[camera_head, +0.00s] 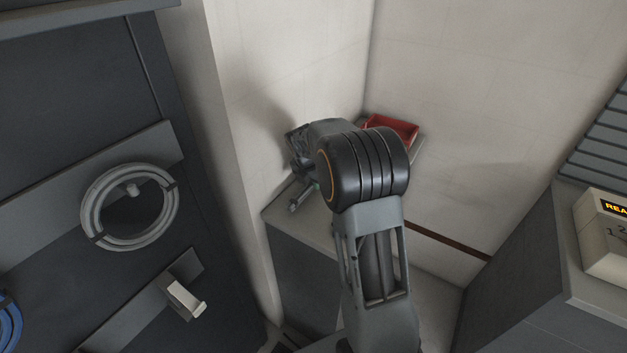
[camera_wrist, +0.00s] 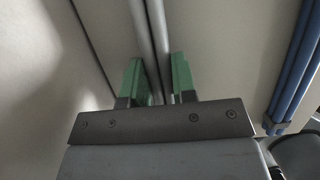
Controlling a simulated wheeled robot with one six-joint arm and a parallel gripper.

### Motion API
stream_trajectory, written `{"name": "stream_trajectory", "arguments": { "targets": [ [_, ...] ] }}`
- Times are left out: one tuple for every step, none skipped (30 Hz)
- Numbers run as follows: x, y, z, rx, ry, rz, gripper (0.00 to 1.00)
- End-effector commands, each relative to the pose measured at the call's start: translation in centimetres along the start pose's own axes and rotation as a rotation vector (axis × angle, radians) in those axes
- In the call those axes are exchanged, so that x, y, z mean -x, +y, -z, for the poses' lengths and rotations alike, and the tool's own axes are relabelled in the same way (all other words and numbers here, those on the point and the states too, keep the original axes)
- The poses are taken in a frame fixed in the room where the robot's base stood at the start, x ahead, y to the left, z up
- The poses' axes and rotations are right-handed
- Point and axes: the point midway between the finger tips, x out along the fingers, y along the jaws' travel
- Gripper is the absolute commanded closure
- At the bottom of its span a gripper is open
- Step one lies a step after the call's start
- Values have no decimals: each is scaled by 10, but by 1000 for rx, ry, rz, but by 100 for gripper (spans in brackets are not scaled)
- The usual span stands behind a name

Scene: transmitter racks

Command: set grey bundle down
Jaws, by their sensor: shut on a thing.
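The grey bundle (camera_wrist: 159,40) shows in the wrist view as parallel grey strands running between the green fingertips of my gripper (camera_wrist: 155,78). My gripper is shut on it. In the head view my arm reaches over a grey cabinet top (camera_head: 283,212) in the wall corner and hides most of the gripper. A short grey end (camera_head: 301,198) shows just left of my wrist, close above the cabinet top; I cannot tell whether it touches.
A red tray (camera_head: 391,128) sits behind my wrist. A blue bundle (camera_wrist: 298,70) lies right of my gripper in the wrist view. A beige display box (camera_head: 603,235) stands at right.

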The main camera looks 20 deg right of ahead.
Motion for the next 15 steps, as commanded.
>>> {"name": "stream_trajectory", "arguments": {
  "targets": [
    [-2, 0, 1, 0, 0, 0, 100],
    [-3, 0, 1, 0, 0, 0, 100],
    [-4, 0, 1, 0, 0, 0, 100],
    [-5, 0, 2, 0, 0, 0, 100],
    [-6, 0, 2, 0, 0, 0, 100],
    [-7, 0, 2, 0, 0, 0, 100],
    [-8, 0, 2, 0, -1, 0, 100],
    [-8, 0, 2, 0, -1, 0, 100],
    [-9, 0, 3, 0, -1, -1, 100],
    [-10, 0, 3, 0, -1, -1, 100],
    [-9, 0, 3, 0, -1, -1, 100],
    [-9, 0, 3, 0, -1, -1, 100],
    [-10, 0, 3, 0, 0, 0, 73],
    [-10, 0, 3, 0, 0, 0, 70],
    [-10, 0, 3, 0, 0, 0, 66]
  ]
}}
